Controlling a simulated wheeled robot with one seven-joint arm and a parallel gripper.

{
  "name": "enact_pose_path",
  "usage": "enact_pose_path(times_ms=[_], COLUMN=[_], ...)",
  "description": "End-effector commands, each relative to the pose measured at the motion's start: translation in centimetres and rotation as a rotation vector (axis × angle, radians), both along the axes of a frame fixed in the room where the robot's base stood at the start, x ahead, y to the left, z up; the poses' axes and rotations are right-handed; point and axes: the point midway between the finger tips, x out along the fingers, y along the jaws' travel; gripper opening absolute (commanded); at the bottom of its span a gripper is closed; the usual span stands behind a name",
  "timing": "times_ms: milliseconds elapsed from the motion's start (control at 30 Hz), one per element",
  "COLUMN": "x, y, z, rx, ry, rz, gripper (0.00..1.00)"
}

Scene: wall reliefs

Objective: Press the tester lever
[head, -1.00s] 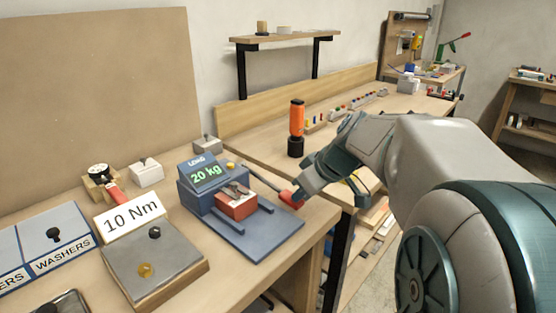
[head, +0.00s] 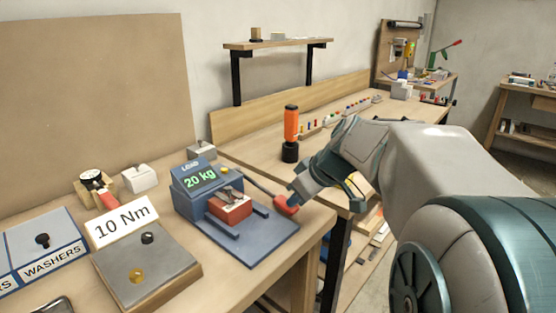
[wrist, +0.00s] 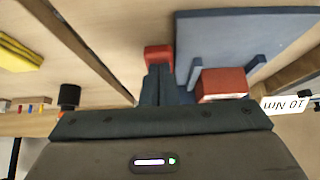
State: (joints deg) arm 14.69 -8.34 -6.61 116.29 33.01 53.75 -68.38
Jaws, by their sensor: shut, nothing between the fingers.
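The tester is a blue unit (head: 257,238) on the near bench, with a display (head: 198,177) reading "LOAD 20 kg". A red block (head: 231,209) with a metal piece on top sits in it. Its lever (head: 258,187) is a dark rod ending in a red handle (head: 287,206) to the right. My gripper (head: 294,194) is shut and empty, right at the red handle. In the wrist view, the fingertips (wrist: 158,70) are against or just over the handle (wrist: 158,53); I cannot tell if they touch. The tester's base (wrist: 225,45) lies to the right.
A 10 Nm sign (head: 122,222) with a grey plate stands left of the tester, beside a blue washers bin (head: 45,245). An orange-and-black tool (head: 291,130) stands on the farther bench behind my gripper. A gap separates the two benches.

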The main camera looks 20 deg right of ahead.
Motion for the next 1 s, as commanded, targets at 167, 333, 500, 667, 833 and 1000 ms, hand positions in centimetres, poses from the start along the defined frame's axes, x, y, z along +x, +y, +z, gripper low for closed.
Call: enact_pose_path(times_ms=[167,333,500,667,833,1000], x=[-0.5,-2.0,-4.0,-5.3,-5.9,-6.0], y=[-0.1,-1.1,-2.2,-3.0,-3.4,-3.4], z=[2.4,5.9,9.0,10.8,11.6,11.7], rx=[-0.001,-0.003,-0.001,-0.002,-0.001,-0.001], ry=[0.009,-0.005,-0.007,-0.007,-0.006,-0.007], rz=[0.004,0.0,0.002,0.004,0.004,0.003], gripper=[0.0,0.0,0.0,0.0,0.0,0.0])
